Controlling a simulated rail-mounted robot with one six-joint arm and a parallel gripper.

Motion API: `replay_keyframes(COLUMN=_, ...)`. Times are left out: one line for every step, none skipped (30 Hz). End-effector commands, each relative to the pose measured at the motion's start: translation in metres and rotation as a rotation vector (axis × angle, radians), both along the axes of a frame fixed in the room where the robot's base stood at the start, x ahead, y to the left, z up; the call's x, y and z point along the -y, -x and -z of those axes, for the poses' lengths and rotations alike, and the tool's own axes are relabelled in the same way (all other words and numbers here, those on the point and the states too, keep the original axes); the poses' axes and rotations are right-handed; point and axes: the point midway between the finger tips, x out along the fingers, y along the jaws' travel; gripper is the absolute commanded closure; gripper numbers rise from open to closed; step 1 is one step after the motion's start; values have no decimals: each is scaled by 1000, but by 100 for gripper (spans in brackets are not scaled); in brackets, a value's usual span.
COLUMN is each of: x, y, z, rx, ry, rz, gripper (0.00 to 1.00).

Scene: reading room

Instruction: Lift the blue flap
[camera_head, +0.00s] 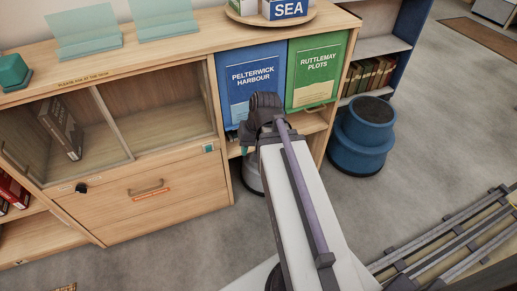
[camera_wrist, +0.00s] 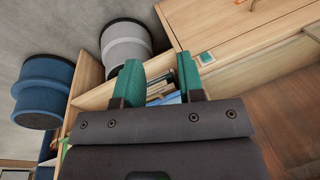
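The blue flap (camera_head: 253,76), lettered "PELTERWICK HARBOUR", hangs closed over the upper bay of the wooden cabinet. My gripper (camera_head: 246,140) is in front of its lower edge and hides its lower right part. In the wrist view my gripper (camera_wrist: 160,80) has its two green fingers spread apart, with nothing held between them. A thin blue strip (camera_wrist: 172,99), probably the flap's lower edge, shows between and behind the fingers. I cannot tell whether a finger touches it.
A green flap (camera_head: 316,68) hangs closed to the right. A blue stepped stool (camera_head: 362,135) stands on the floor further right. A grey stool (camera_wrist: 124,44) stands by the cabinet. A drawer (camera_head: 145,195) and a glazed case (camera_head: 165,110) are to the left.

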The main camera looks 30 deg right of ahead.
Motion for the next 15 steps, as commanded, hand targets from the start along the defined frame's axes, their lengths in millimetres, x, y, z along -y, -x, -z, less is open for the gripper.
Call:
replay_keyframes(x=19, y=-3, z=65, rx=49, ry=-55, rz=77, gripper=64)
replay_keyframes(x=28, y=-6, z=81, rx=85, ry=-94, rz=124, gripper=64)
replay_keyframes(x=42, y=-9, z=101, rx=138, ry=-146, rz=192, gripper=64)
replay_keyframes(x=52, y=-13, z=115, rx=183, ry=-187, rz=244, gripper=64)
replay_keyframes(x=63, y=-16, z=129, rx=231, ry=-232, rz=298, gripper=64)
replay_keyframes(x=79, y=-20, z=144, rx=300, ry=-292, rz=375, gripper=64)
replay_keyframes(x=91, y=-24, z=153, rx=356, ry=-339, rz=432, gripper=64)
replay_keyframes(x=103, y=-27, z=160, rx=413, ry=-389, rz=492, gripper=64)
replay_keyframes(x=119, y=-32, z=164, rx=496, ry=-460, rz=571, gripper=64)
replay_keyframes(x=131, y=-36, z=164, rx=560, ry=-517, rz=633, gripper=64)
replay_keyframes(x=142, y=-41, z=158, rx=629, ry=-583, rz=695, gripper=64)
replay_keyframes(x=149, y=-49, z=134, rx=700, ry=-664, rz=753, gripper=64)
replay_keyframes(x=149, y=-56, z=114, rx=738, ry=-718, rz=783, gripper=64)
replay_keyframes(x=151, y=-60, z=103, rx=768, ry=-760, rz=810, gripper=64)
replay_keyframes(x=153, y=-63, z=95, rx=798, ry=-802, rz=840, gripper=64)
